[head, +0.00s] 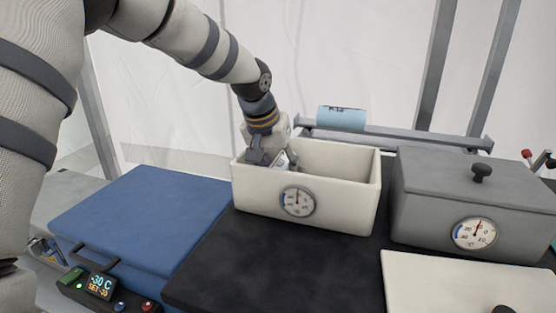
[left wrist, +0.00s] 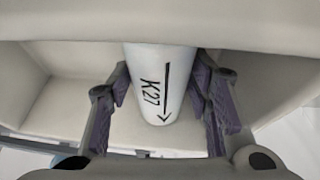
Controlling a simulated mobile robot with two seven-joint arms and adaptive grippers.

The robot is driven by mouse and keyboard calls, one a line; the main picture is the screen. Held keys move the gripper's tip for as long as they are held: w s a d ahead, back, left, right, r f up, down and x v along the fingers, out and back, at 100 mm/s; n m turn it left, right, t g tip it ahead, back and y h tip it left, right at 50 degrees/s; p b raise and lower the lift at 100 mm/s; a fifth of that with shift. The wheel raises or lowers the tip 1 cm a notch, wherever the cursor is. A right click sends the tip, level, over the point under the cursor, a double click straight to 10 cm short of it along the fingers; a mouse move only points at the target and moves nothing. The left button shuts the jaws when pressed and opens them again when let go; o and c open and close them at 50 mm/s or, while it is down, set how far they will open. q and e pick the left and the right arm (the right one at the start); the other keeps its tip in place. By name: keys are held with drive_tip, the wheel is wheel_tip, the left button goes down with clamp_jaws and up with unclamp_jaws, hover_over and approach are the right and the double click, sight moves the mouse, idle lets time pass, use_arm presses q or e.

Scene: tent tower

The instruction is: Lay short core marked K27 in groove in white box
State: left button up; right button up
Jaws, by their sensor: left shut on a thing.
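The white box (head: 345,207) stands open on the black mat, with a round dial on its front. My left gripper (head: 268,157) reaches down into its left part. In the left wrist view the short white core marked K27 (left wrist: 160,60) sits between the two purple-padded fingers of my left gripper (left wrist: 161,88), which is shut on it. The core bears a black arrow beside its mark. The box interior (left wrist: 70,95) surrounds it. I cannot make out the groove or whether the core touches the floor. My right gripper is not in view.
A grey lidded box (head: 425,190) stands to the right. A white lid (head: 440,280) lies at front right. A blue cylinder (head: 341,118) rests on the rear rail. A blue case (head: 145,210) with a -30 C display is at left. The black mat (head: 270,265) has bare room in front.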

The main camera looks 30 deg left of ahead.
use_arm(q)
drive_tip(key=shift+f, duration=0.2)
idle(0.7)
drive_tip(key=o, duration=1.5)
drive_tip(key=shift+c, duration=0.2)
drive_tip(key=v, duration=1.2)
